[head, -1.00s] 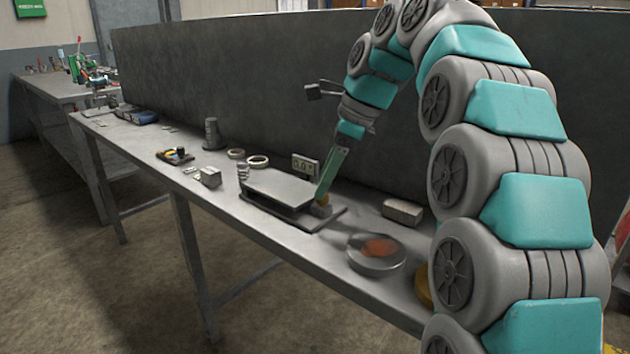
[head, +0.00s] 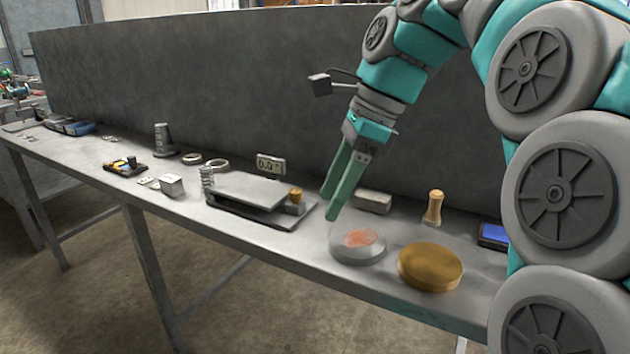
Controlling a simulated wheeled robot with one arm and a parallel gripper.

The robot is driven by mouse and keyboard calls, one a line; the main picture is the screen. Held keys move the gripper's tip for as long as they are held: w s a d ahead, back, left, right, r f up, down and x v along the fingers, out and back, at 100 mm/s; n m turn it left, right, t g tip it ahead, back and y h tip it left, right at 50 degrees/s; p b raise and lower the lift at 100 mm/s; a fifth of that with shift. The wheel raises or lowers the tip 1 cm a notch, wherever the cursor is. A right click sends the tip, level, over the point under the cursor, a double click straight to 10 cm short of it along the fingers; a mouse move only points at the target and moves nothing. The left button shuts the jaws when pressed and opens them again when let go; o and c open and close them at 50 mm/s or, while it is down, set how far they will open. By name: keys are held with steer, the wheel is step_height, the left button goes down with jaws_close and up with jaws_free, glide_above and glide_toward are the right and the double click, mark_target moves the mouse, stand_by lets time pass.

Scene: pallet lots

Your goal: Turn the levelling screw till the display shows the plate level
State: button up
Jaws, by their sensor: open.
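The levelling plate (head: 247,189) is a flat grey slab on a dark base, with a coil spring (head: 207,179) at its left end. It looks about level. The levelling screw (head: 295,195) has a brass knob at the plate's right end. The small display (head: 270,166) behind the plate appears to read 0.0°. My gripper (head: 331,205) has two green fingers pointing down.
The glass dish (head: 358,252) with reddish contents stands below my gripper. A brass disc (head: 430,268), a wooden-handled tool (head: 433,208) and a grey block (head: 372,201) are near it. A grey block (head: 171,185) and rings lie left. A dark panel backs the bench.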

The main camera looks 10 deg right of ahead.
steer(key=shift+s+d+r, duration=0.1)
steer(key=shift+s+d, duration=0.1)
steer(key=shift+s, duration=0.6)
steer(key=shift+s+d+r, duration=0.1)
steer(key=shift+s+d, duration=0.05)
steer(key=shift+s, duration=0.6)
